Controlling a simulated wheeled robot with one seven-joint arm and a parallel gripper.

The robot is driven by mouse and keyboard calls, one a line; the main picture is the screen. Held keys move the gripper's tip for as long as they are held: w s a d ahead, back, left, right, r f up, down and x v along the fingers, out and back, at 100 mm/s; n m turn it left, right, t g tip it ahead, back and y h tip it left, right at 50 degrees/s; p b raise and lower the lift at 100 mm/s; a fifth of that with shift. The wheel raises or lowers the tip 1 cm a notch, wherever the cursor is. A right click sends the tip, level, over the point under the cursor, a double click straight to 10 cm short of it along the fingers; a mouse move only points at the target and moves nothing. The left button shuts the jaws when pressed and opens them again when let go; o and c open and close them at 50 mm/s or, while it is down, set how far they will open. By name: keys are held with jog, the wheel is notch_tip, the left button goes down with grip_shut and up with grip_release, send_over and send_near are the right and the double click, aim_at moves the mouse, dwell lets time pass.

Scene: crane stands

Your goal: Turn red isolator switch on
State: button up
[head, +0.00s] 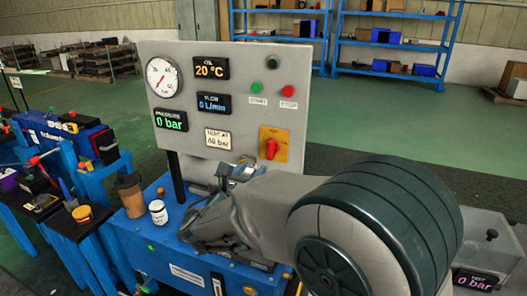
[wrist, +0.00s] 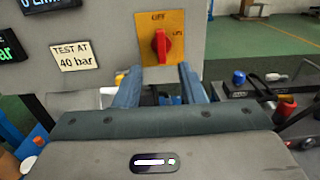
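The red isolator switch (head: 271,148) sits on a yellow plate (head: 283,136) at the lower right of the grey control panel (head: 238,60). In the wrist view the red handle (wrist: 160,45) stands upright, pointing at the OFF mark at the top; another mark, which seems to read ON, is at the right. My gripper (wrist: 159,76) is open, with nothing between its fingers. Its fingertips reach up just below the switch in the wrist view, apart from the handle. In the head view my gripper (head: 238,172) is below and left of the switch, partly hidden by my arm.
The panel has a round gauge (head: 162,78), a green button (head: 272,62), a red button (head: 288,91) and displays reading 20 °C, 0 L/min and 0 bar. A white jar (head: 158,212) and a brown container (head: 131,196) stand on the blue bench (head: 140,240) at left.

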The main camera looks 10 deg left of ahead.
aim_at(269, 148)
jog(key=w, duration=0.4)
jog(key=w+d+p, duration=0.1)
jog(key=w, duration=0.6)
jog(key=shift+w+d, duration=0.3)
jog(key=shift+d, duration=0.05)
jog(key=shift+c, duration=0.3)
